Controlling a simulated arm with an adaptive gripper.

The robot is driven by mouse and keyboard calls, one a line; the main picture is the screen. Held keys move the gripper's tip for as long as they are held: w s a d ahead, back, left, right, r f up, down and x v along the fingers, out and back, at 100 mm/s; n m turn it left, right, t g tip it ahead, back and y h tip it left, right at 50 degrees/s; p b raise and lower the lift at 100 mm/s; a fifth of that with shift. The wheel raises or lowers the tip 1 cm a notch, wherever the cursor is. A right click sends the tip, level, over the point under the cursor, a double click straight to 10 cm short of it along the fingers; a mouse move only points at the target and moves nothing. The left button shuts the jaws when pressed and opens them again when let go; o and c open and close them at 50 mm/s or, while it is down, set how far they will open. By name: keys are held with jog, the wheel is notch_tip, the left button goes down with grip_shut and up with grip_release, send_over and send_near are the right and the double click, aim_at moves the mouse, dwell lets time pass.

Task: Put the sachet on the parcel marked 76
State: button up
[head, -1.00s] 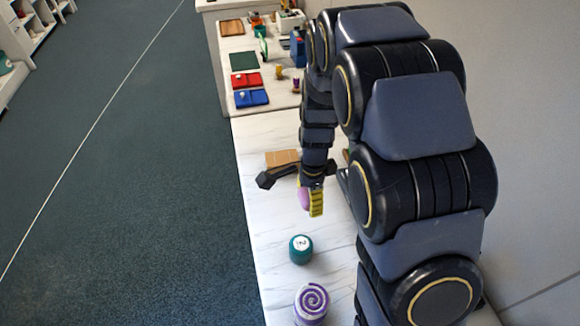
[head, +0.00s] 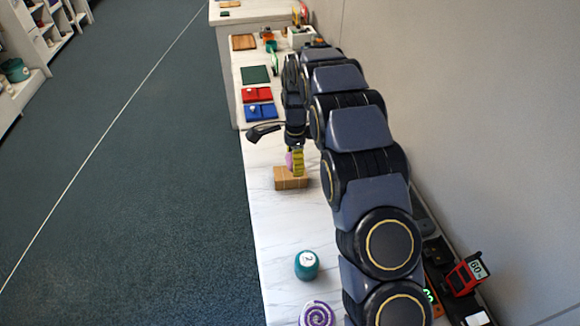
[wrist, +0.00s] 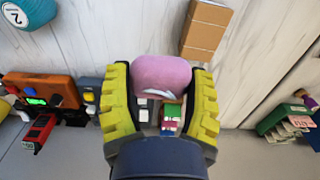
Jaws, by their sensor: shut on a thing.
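My gripper (head: 296,163), with yellow ribbed fingers, is shut on a pink sachet (head: 289,160). In the wrist view the sachet (wrist: 163,78) sits between the two fingers (wrist: 161,95), its far end beyond their tips. A brown cardboard parcel (head: 291,180) lies on the white marble-look table, right by the gripper in the head view. The gripper overlaps its far edge there, and I cannot tell the gap between them. The parcel also shows in the wrist view (wrist: 204,32), up and right of the sachet. No number is readable on it.
Red (head: 257,94) and blue (head: 261,112) trays lie beyond the parcel. A red device marked 60 (head: 467,273) is at right.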

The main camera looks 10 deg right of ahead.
jog(key=w+f, duration=0.7)
jog(key=shift+w+d, duration=0.15)
jog(key=shift+d, duration=0.05)
jog(key=shift+w+f, duration=0.1)
jog(key=shift+f, duration=1.45)
jog(key=shift+f, duration=0.15)
jog(key=o, duration=0.9)
